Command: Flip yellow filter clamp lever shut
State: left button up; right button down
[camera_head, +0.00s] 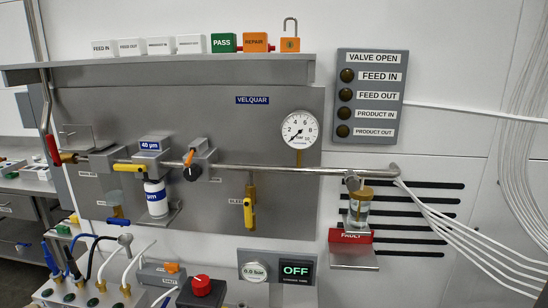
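A yellow lever (130,168) lies nearly horizontal at the top of a white filter cartridge (156,198) with a blue band, pointing left from it. The filter hangs below the steel pipe, under a grey block with a "40 µm" label (150,145). I cannot tell from here whether the lever's clamp is latched. Another yellow lever (249,217) hangs down on a brass fitting near a "BLEED" label. Neither of my grippers is in view.
A shelf (190,73) with labelled blocks juts out above. The pipe (300,170) carries an orange-handled valve (189,157) right of the filter and a gauge (300,130). A red button (201,285), a cable box (85,294) and a glass jar (360,210) stand lower.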

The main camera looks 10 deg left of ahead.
aim_at(131, 168)
jog(key=u, duration=1.3)
